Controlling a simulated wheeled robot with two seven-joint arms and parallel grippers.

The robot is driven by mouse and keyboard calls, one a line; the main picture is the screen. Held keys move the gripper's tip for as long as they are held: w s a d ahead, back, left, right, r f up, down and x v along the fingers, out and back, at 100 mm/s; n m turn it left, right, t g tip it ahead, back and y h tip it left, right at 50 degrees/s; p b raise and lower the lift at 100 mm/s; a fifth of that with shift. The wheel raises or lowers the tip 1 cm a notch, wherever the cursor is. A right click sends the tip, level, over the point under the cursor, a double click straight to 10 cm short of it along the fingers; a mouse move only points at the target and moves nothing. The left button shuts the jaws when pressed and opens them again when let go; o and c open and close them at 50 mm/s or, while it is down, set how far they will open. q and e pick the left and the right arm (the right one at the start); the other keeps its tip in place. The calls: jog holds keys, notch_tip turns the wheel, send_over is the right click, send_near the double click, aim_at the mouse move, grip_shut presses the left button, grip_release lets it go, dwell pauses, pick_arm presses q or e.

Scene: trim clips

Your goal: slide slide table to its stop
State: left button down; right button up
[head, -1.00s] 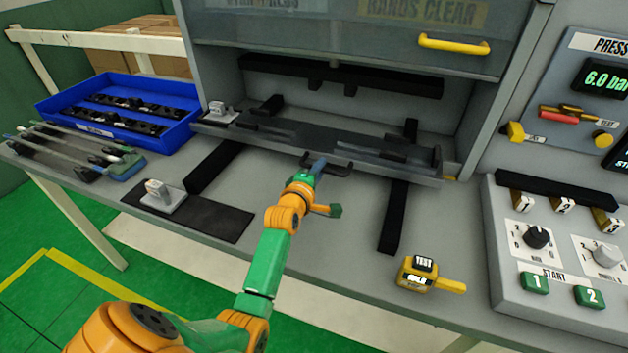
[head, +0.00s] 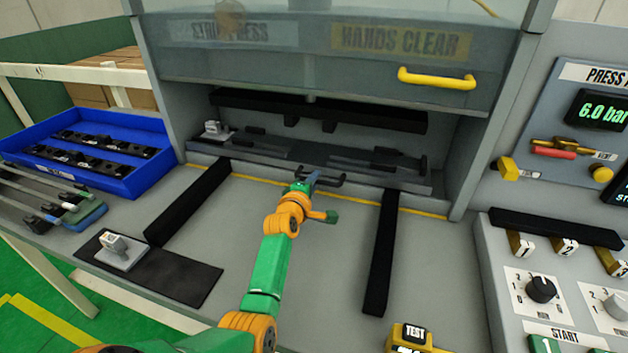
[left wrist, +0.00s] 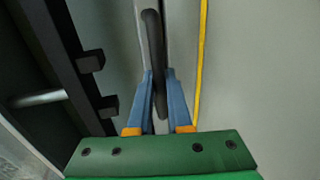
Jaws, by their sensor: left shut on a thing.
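The slide table (head: 262,163) is a long dark grey plate lying in the press opening, with parts on top. Its front edge is just behind the yellow line (head: 402,208) on the bench. Its dark handle (head: 333,181) sticks out at the front middle. My left gripper (head: 311,180) is shut on the handle; the left wrist view shows its blue fingers (left wrist: 159,95) either side of the dark handle bar (left wrist: 151,35). Whether the table touches a stop inside is hidden. My right gripper is not in view.
Two black rails (head: 188,203) and (head: 382,255) run forward from the opening. The guard with a yellow handle (head: 436,78) is raised above. A blue bin (head: 135,185) stands left, a control box (head: 490,265) right. The bench between the rails is otherwise clear.

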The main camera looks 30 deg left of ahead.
pick_arm(q)
jog(key=shift+r, duration=0.3)
jog(key=c, duration=0.9)
grip_release()
jog(key=shift+w, duration=0.2)
jog(key=shift+o, duration=0.2)
jog(key=shift+w+a+f, duration=0.1)
jog(key=shift+w+f, duration=0.05)
jog(key=shift+f, duration=0.15)
jog(key=shift+s+r, duration=0.15)
jog(key=shift+s, duration=0.35)
jog(key=p+v, duration=0.1)
jog(key=v, duration=0.5)
jog(key=shift+s, duration=0.1)
jog(key=shift+r, duration=0.1)
